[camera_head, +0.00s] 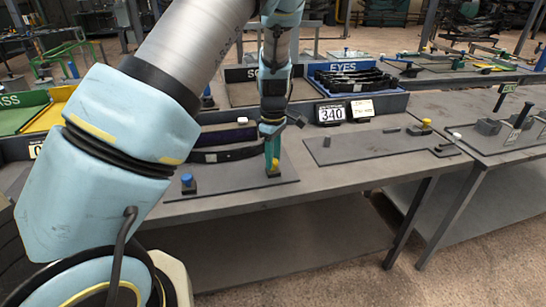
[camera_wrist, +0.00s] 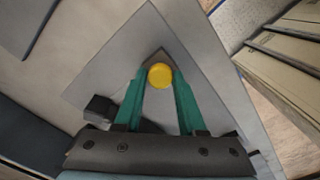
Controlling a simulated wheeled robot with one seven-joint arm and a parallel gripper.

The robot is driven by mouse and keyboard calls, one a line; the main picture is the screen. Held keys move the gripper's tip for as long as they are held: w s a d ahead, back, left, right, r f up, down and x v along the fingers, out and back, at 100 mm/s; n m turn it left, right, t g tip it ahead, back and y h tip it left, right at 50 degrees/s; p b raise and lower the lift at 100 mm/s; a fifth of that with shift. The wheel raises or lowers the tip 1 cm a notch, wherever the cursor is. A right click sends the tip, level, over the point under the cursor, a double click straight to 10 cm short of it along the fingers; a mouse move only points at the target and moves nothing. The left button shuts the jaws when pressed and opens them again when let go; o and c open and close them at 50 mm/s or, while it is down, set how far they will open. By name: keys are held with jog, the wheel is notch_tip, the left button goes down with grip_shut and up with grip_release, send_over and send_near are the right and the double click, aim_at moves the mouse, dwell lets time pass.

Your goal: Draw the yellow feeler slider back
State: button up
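The yellow feeler slider shows in the wrist view as a round yellow knob (camera_wrist: 160,76) between my green fingertips. My gripper (camera_wrist: 161,80) points down with a finger against each side of the knob, and looks shut on it. In the head view my gripper (camera_head: 272,160) is low over the right part of a dark plate (camera_head: 235,188) on the near bench. Only a little yellow of the slider (camera_head: 275,173) shows there, mostly hidden by the fingers. A black block (camera_wrist: 100,107) sits left of the fingers in the wrist view.
A blue knob on a dark block (camera_head: 187,182) stands at the plate's left. Curved dark strips (camera_head: 225,154) lie behind. Another plate (camera_head: 380,145) with a yellow knob (camera_head: 426,125) lies right. A 340 sign (camera_head: 331,113) and a blue EYES tray (camera_head: 385,103) stand behind.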

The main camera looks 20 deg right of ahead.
grip_shut()
dwell(0.9)
